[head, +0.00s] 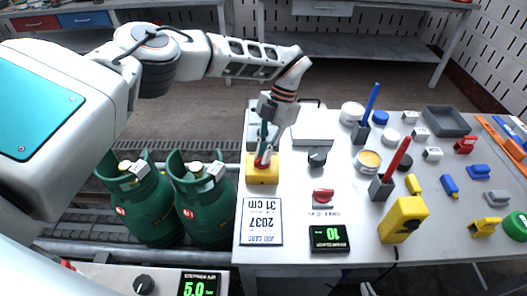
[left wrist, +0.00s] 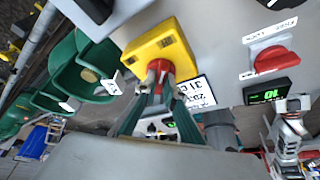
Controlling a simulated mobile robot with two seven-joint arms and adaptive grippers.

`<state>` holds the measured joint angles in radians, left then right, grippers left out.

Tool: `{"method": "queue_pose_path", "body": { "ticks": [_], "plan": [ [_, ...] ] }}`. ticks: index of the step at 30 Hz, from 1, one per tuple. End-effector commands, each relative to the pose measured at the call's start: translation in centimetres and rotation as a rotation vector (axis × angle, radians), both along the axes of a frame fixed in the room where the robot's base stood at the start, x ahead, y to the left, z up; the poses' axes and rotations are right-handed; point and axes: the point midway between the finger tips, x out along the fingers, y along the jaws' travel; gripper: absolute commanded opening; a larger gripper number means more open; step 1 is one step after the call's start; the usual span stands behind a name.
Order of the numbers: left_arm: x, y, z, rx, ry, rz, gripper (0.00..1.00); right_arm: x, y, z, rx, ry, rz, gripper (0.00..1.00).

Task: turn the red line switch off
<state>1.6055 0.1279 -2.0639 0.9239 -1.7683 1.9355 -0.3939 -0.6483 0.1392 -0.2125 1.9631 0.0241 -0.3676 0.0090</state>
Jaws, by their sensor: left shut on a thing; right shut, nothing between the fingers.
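A yellow switch box (head: 262,177) with a red knob (head: 261,163) on top stands at the left edge of the table. My left gripper (head: 265,157) points down over it, shut on the red knob. In the left wrist view the fingers (left wrist: 159,80) close around the red knob (left wrist: 160,66) on the yellow box (left wrist: 150,45). The fingers partly hide the knob, and I cannot tell its setting. Another red rotary knob (head: 323,195) sits on a white labelled plate to the right. My right gripper (left wrist: 293,104) shows in the left wrist view, shut and empty.
A job card (head: 261,221) and a black display (head: 329,238) lie in front of the box. A black knob (head: 317,157) is to its right. Green gas cylinders (head: 205,205) stand left of the table. Blocks, cups and a yellow device (head: 403,218) crowd the right.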

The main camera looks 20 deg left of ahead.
Motion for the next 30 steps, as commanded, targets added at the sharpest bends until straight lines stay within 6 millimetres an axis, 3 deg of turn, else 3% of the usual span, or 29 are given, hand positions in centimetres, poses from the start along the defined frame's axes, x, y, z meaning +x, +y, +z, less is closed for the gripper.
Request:
{"method": "queue_pose_path", "body": {
  "ticks": [19,20,21,30],
  "plan": [
    [0.06,-0.05,0.05,-0.001,-0.003,-0.048,0.0,-0.08,-0.02,0.01,-0.001,0.003,0.0,0.0],
    [0.06,-0.05,0.05,-0.001,-0.003,-0.048,0.17,-0.08,-0.02,0.01,-0.001,0.003,0.0,0.0],
    [0.06,-0.05,0.05,0.0,-0.002,-0.048,0.26,-0.08,-0.02,0.01,-0.001,0.003,0.0,0.0],
    [0.01,-0.04,0.02,0.0,-0.001,-0.046,0.26,-0.1,-0.13,-0.01,-0.004,0.003,0.001,0.0]
  ]
}}
